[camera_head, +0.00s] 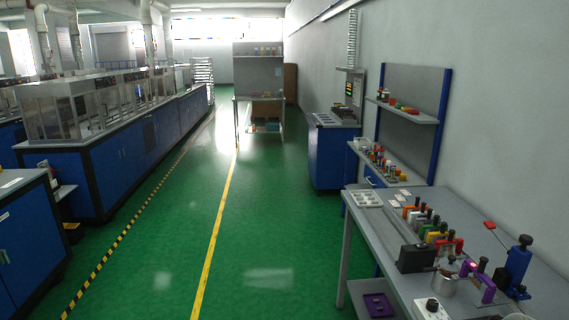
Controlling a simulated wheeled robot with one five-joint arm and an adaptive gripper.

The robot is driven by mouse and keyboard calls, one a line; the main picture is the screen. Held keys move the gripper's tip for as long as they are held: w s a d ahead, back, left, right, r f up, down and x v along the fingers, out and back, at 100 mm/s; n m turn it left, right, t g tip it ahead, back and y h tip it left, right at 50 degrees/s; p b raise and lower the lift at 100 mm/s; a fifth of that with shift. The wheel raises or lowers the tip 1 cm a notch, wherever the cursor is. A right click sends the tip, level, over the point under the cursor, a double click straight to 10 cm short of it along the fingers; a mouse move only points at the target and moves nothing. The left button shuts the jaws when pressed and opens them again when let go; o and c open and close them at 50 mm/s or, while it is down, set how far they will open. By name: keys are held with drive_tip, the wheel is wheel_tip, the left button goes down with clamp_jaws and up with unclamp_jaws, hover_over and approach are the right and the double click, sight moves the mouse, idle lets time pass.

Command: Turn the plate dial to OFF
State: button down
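A small white box with a round black knob (432,304) sits at the near edge of the grey workbench (400,285) at the lower right. It looks like the plate dial, but its markings are too small to read, so I cannot tell its setting. A metal cup (444,283) stands just behind it. My gripper does not show in this view.
Behind the cup are a black block (416,259), a purple-handled tool (483,283) and a row of coloured pieces. A blue upright device (517,264) stands to the right. A purple tray (379,306) lies on a lower shelf. The green floor to the left is clear.

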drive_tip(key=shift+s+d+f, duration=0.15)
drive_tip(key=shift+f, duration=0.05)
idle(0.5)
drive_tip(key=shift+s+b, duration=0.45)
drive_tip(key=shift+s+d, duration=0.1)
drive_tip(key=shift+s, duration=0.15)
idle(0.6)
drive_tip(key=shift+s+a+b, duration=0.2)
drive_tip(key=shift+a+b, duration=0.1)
drive_tip(key=shift+b, duration=0.05)
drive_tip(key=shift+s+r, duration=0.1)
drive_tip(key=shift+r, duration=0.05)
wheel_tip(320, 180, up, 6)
drive_tip(key=p, duration=0.4)
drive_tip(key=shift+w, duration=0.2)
